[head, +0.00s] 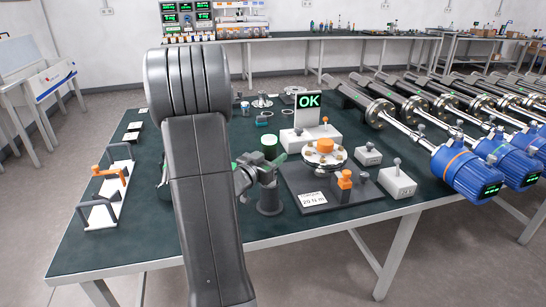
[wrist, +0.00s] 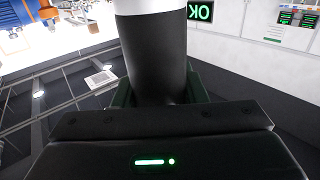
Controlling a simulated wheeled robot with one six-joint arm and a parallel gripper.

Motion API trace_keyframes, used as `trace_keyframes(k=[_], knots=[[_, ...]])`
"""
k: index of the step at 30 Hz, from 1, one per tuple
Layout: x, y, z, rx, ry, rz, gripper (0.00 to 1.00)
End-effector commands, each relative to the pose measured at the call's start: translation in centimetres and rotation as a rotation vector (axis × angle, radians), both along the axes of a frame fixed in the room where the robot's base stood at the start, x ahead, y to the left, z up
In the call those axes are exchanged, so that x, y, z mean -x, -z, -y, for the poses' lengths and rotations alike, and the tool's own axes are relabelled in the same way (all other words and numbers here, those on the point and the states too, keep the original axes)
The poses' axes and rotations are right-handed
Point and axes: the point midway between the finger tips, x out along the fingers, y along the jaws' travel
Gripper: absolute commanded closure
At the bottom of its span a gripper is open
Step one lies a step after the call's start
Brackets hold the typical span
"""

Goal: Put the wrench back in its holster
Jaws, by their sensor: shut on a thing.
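My gripper (wrist: 158,92) is shut on a thick black cylinder, which I take to be the wrench's handle (wrist: 152,60). The handle has a white section at the top edge of the wrist view, and its far end is out of that frame. In the head view, my gripper (head: 262,172) is partly hidden behind my arm, over the dark green bench mat. A dark upright cylinder (head: 270,198) stands just below it. I cannot tell whether this is the holster, or whether the wrench touches it.
To the right, a dark plate holds a round fixture with an orange part (head: 325,146) and a torque label (head: 312,199). An OK display (head: 308,100) stands behind. Blue-ended transmitters (head: 466,172) line the right side. A white rack with an orange handle (head: 108,172) is at left.

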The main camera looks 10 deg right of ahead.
Motion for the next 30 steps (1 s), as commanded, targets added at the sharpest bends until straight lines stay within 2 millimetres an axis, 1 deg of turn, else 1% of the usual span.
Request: trace_keyframes(k=[9,10,13,14,23,26,30], knots=[[0.0,0.9,0.0,0.002,0.000,0.003,0.91],[0.0,0.9,0.0,0.002,0.000,0.003,0.60],[0.0,0.8,0.0,0.001,0.000,0.002,0.40],[0.0,0.8,0.0,0.001,0.000,0.002,0.36],[0.1,1.0,-0.1,-0.001,-0.001,-0.002,0.36],[0.5,0.9,-0.7,0.000,-0.002,-0.001,0.36],[2.0,0.9,-2.6,0.001,-0.005,-0.001,0.36]])
